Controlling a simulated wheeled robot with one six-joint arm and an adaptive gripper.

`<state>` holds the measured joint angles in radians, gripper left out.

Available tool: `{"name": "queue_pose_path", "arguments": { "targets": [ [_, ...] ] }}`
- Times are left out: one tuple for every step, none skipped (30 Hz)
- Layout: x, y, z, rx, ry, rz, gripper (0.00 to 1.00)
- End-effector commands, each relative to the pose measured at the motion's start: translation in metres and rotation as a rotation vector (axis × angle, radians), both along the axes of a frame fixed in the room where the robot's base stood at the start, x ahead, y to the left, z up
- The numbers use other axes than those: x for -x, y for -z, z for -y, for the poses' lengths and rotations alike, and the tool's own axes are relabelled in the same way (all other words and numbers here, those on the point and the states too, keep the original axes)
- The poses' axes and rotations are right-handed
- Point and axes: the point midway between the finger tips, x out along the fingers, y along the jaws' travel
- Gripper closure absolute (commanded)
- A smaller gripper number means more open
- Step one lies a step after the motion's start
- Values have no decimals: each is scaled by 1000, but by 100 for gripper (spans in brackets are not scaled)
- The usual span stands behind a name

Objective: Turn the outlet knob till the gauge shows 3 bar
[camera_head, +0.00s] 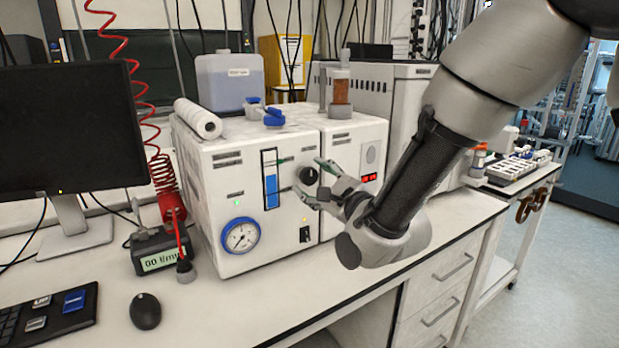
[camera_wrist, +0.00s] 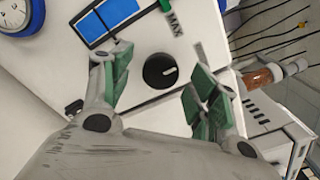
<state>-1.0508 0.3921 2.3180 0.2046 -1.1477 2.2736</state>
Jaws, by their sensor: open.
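The outlet knob (camera_head: 308,176) is a round black dial on the front of the white unit. In the wrist view the knob (camera_wrist: 160,71) carries a white mark pointing to the right. My gripper (camera_head: 311,180) is open in front of it, with its green-padded fingers (camera_wrist: 157,86) on either side of the knob. I see a gap between each finger and the knob in the wrist view. The gauge (camera_head: 240,235) is a round dial with a blue rim at the lower left of the front. Its reading is too small to make out.
A blue level strip (camera_head: 270,179) is left of the knob, and a black switch (camera_head: 306,234) is below it. A monitor (camera_head: 75,130), mouse (camera_head: 145,311) and flow meter box (camera_head: 160,250) stand on the bench at left.

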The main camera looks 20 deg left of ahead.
Motion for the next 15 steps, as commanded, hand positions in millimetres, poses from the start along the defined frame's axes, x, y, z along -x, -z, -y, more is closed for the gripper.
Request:
{"name": "queue_pose_path", "arguments": {
  "targets": [
    [-5, 0, -6, -1, 1, 0, 40],
    [-8, 0, -9, -1, 1, 0, 40],
    [-11, 0, -12, 1, 0, 1, 40],
    [-13, 0, -15, 0, 1, 1, 40],
    [-15, 0, -16, 1, 0, 1, 40],
    [-16, 0, -18, 1, 0, 1, 40],
    [-17, 0, -19, 0, 1, 1, 40],
    [-18, 0, -20, 1, 1, 2, 40],
    [-19, 0, -21, 1, 1, 2, 40],
    [-19, 0, -21, 1, 1, 2, 40],
    [-19, 0, -21, 1, 0, 2, 40],
    [-19, 0, -21, 1, 0, 2, 40],
    [-19, 0, -21, 1, 0, 2, 40],
    [-19, 0, -21, 1, 0, 2, 40],
    [-19, 0, -21, 1, 0, 2, 40]
  ]
}}
